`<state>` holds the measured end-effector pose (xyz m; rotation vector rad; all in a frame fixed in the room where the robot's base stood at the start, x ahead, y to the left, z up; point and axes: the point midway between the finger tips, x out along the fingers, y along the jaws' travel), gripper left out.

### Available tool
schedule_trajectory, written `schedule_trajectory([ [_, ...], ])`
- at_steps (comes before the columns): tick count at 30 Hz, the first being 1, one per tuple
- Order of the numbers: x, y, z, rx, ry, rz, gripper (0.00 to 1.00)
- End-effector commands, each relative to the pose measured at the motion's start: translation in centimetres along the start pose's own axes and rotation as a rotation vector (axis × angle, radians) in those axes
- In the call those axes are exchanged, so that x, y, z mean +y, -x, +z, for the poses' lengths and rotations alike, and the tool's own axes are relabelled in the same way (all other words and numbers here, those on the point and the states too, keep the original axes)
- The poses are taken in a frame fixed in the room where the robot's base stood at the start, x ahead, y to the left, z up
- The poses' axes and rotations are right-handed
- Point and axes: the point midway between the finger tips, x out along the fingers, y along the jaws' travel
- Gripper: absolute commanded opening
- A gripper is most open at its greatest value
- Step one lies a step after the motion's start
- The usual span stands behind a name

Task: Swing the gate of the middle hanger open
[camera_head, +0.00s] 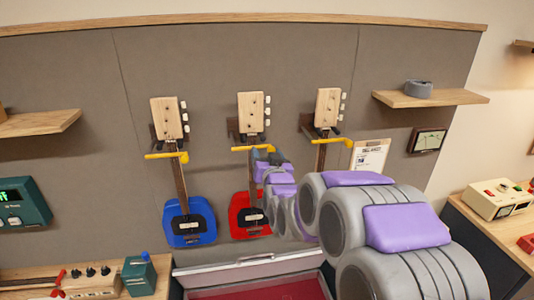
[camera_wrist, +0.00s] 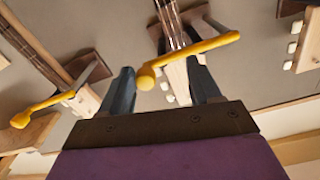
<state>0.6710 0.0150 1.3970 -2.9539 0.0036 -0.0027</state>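The middle hanger (camera_head: 247,136) holds a red guitar (camera_head: 249,215) by its pale wooden headstock (camera_head: 251,112). Its yellow gate (camera_head: 243,149) lies across the front of the neck, so it looks closed. My gripper (camera_head: 266,155) is at the right end of this gate in the head view. In the wrist view, my gripper (camera_wrist: 162,78) is open, with its two dark fingers apart. The yellow gate (camera_wrist: 190,57) with its round end shows between the fingers and across one fingertip. I cannot tell whether they touch.
The left hanger's gate (camera_head: 165,155) and the right hanger's gate (camera_head: 333,140) flank the middle one. A blue guitar (camera_head: 188,222) hangs left. An open case (camera_head: 250,266) lies below. Shelves (camera_head: 430,98) jut out from the wall. My arm hides the lower right area.

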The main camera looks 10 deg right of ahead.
Motion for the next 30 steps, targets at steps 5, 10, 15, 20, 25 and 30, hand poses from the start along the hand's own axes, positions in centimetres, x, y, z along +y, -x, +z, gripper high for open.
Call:
schedule_trajectory([
  [5,0.80,-1.11,0.09,-0.005,-0.003,-0.004,0.51],
  [10,0.69,-1.22,0.01,-0.003,-0.002,-0.003,0.51],
  [15,0.21,-1.15,0.07,-0.002,0.001,-0.002,0.48],
  [20,-0.05,-1.09,0.08,-0.002,0.002,-0.003,0.32],
  [25,0.31,-1.07,0.00,-0.002,0.000,-0.004,0.16],
  [30,0.30,-1.05,0.00,-0.002,0.000,-0.004,0.00],
])
